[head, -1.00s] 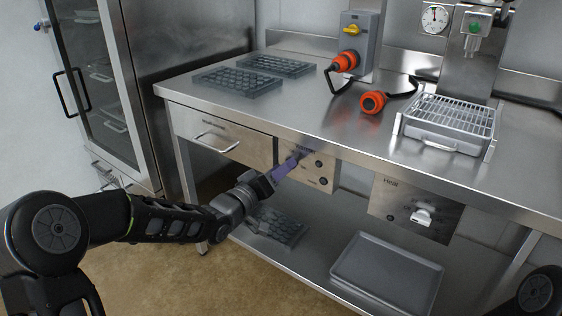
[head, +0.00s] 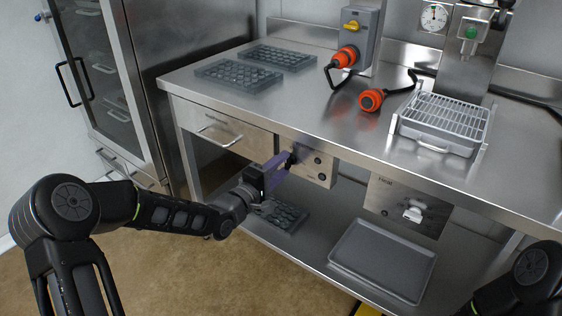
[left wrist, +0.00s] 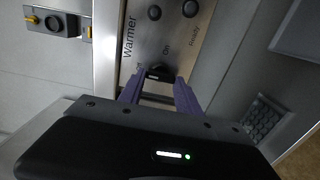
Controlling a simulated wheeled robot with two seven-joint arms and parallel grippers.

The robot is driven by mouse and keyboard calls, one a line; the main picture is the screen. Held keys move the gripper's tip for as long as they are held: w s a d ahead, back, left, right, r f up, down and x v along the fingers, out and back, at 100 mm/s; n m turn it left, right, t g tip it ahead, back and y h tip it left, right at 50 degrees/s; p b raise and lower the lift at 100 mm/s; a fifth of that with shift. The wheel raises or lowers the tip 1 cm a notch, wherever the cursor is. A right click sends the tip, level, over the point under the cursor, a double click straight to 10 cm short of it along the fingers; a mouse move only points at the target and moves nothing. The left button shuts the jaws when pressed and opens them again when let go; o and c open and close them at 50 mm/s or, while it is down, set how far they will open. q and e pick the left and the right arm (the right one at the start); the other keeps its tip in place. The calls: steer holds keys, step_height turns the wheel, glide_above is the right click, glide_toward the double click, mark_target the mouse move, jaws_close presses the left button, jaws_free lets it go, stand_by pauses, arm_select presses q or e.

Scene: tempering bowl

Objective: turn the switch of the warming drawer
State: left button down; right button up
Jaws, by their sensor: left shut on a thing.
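The warming drawer's panel (head: 319,172) is a steel plate beside the drawer front (head: 222,130), under the table's front edge. In the left wrist view the panel (left wrist: 146,38) reads "Warmer", "On" and "Ready". The switch (left wrist: 160,72) is a small black knob on it, partly hidden by my fingers; in the head view it is a dark spot (head: 291,159). My left gripper (head: 280,165) has purple fingers, which are shut on the switch, one on each side in the left wrist view (left wrist: 160,88). The switch's exact angle is hard to tell.
A second panel (head: 384,205) with a white knob is at the right. Orange plugs (head: 371,100), a rack tray (head: 436,130) and dark molds (head: 240,82) stand on the table top. A grey tray (head: 383,262) lies on the lower shelf. Part of my right arm shows at bottom right.

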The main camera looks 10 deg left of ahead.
arm_select(q)
steer(key=shift+n, duration=0.6)
steer(key=c, duration=0.8)
jaws_free()
steer(key=shift+c, duration=0.2)
steer(key=shift+s+a, duration=0.1)
steer(key=p+v, duration=0.1)
steer(key=v, duration=0.6)
steer(key=shift+s, duration=0.3)
